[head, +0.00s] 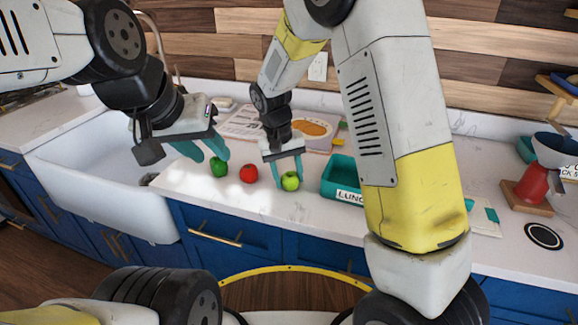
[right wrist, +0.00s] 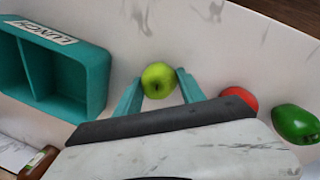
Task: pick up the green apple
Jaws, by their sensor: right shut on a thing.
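The green apple (head: 290,181) is on the white counter near its front edge. My right gripper (head: 288,177) reaches down over it from behind and is shut on it. In the right wrist view the green apple (right wrist: 158,80) sits between the two teal fingers. My left gripper (head: 203,150) is empty, its teal fingers apart, above and beside a dark green pepper-like item (head: 218,167).
A red round fruit (head: 248,173) lies between the green item and the apple. A teal lunch box (head: 341,180) stands to the apple's right. A white sink (head: 100,160) is at the left. A red-based item (head: 532,184) stands at the right.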

